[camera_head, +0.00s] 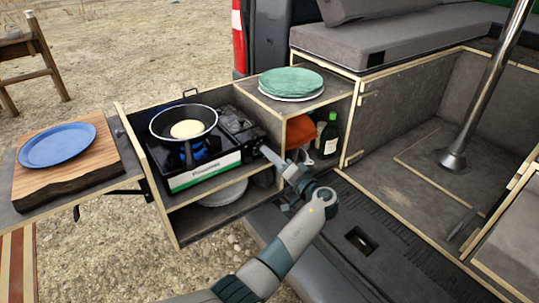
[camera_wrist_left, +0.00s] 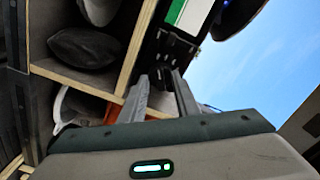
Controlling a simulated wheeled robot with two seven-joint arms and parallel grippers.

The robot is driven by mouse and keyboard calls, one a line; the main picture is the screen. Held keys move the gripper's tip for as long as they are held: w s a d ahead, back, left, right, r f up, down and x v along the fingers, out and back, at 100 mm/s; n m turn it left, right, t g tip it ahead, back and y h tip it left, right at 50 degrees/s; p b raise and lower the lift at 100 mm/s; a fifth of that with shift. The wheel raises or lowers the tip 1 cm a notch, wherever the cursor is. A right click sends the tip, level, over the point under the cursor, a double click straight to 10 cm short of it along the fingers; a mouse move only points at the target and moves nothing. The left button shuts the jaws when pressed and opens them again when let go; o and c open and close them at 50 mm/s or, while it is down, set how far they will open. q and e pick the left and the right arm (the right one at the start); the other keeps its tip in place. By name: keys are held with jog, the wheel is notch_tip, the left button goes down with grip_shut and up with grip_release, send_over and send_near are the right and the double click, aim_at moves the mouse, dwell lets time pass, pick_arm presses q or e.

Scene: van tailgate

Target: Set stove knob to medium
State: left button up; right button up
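The black camp stove (camera_head: 203,172) stands in the pull-out kitchen box, with its white and green front facing me. Its knob is not clearly visible; the right end of the front is dark and partly behind my gripper. My left gripper (camera_head: 266,152) points at that right end, very close to it. In the left wrist view, the two grey fingers (camera_wrist_left: 162,90) stand apart, with dark stove parts (camera_wrist_left: 172,48) at their tips. I cannot tell whether the knob is between them or touched. My right gripper is not in view.
A frying pan (camera_head: 183,123) with a pale pancake sits on the burner. A blue plate (camera_head: 57,145) lies on a wooden board at the left. Green plates (camera_head: 291,82) are stacked on the box top. A bottle (camera_head: 328,137) and an orange bowl (camera_head: 300,130) stand right of my gripper.

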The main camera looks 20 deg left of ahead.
pick_arm(q)
jog(key=shift+c, duration=0.6)
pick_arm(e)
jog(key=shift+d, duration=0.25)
pick_arm(q)
jog(key=c, duration=0.5)
grip_shut()
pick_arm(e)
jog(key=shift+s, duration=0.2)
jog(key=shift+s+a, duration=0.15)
pick_arm(q)
jog(key=shift+r+m+p, duration=0.1)
jog(key=shift+m+p, duration=2)
jog(key=shift+m, duration=3.5)
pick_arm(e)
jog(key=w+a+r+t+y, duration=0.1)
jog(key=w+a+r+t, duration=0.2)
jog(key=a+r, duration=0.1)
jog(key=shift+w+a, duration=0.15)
